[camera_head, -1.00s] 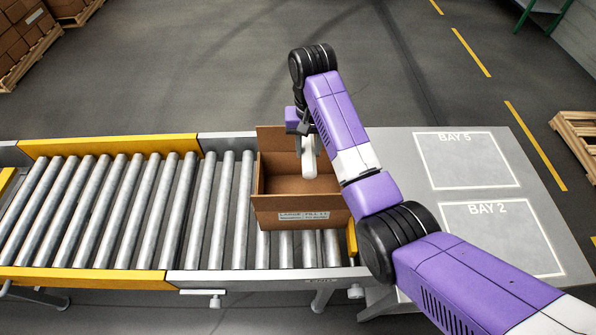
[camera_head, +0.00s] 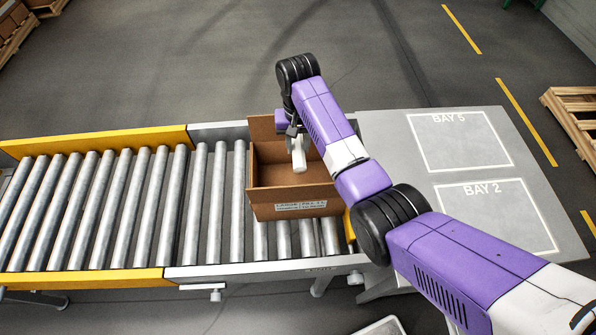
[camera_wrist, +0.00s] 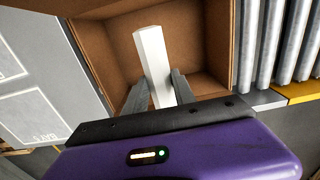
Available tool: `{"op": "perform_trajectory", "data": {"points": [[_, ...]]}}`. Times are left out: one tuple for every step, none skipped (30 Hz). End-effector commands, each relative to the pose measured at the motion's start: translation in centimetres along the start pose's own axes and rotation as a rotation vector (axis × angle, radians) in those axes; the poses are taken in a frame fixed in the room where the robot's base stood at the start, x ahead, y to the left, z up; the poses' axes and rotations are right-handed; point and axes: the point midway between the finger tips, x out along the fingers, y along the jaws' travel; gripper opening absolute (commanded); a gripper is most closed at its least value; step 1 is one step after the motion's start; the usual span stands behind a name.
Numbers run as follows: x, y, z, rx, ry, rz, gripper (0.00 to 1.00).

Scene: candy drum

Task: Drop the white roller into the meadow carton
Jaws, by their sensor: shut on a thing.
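The white roller (camera_head: 299,154) is a pale bar held by my gripper (camera_head: 292,131). In the wrist view the roller (camera_wrist: 152,62) sits between the two grey fingers of my gripper (camera_wrist: 157,92), which are shut on it. The roller is tilted and points into an open brown cardboard carton (camera_head: 292,196), which also shows in the wrist view (camera_wrist: 212,28). The carton has a white printed label on its front, too small to read surely. My gripper is over the carton's opening. I cannot tell how deep the roller's lower end is.
The carton stands at the right end of a roller conveyor (camera_head: 110,205) with yellow side rails. A grey table with panels marked BAY 5 (camera_head: 460,140) and BAY 2 (camera_head: 497,215) adjoins it; both panels are empty. A wooden pallet (camera_head: 575,115) is at far right.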

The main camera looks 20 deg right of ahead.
Motion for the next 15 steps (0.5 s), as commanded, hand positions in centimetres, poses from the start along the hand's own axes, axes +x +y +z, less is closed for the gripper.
{"op": "perform_trajectory", "data": {"points": [[0.4, 0.0, 0.0, 0.0, 0.0, 0.0, 0.0], [0.6, 0.0, 0.0, 0.0, 0.0, 0.0, 0.0], [0.9, 0.0, 0.0, 0.0, 0.0, 0.0, 0.0], [1.1, 0.0, 0.0, 0.0, 0.0, 0.0, 0.0], [1.4, 0.0, 0.0, 0.0, 0.0, 0.0, 0.0], [1.8, 0.0, 0.0, 0.0, -0.001, 0.0, 0.0], [2.2, 0.0, 0.1, 0.0, -0.001, 0.0, 0.0], [2.6, 0.0, 0.1, 0.0, -0.001, 0.0, 0.0], [3.2, 0.0, 0.0, 0.0, -0.001, 0.0, 0.0], [3.6, 0.0, 0.0, 0.0, -0.001, 0.0, 0.0], [3.9, 0.0, 0.0, 0.0, 0.0, 0.0, 0.0], [4.4, 0.0, 0.0, 0.0, 0.0, 0.0, 0.0], [4.7, 0.0, 0.0, 0.0, 0.0, 0.0, 0.0], [4.9, 0.0, 0.0, 0.0, 0.0, 0.0, 0.0], [5.3, 0.0, 0.0, 0.0, 0.0, -0.001, 0.0]]}}
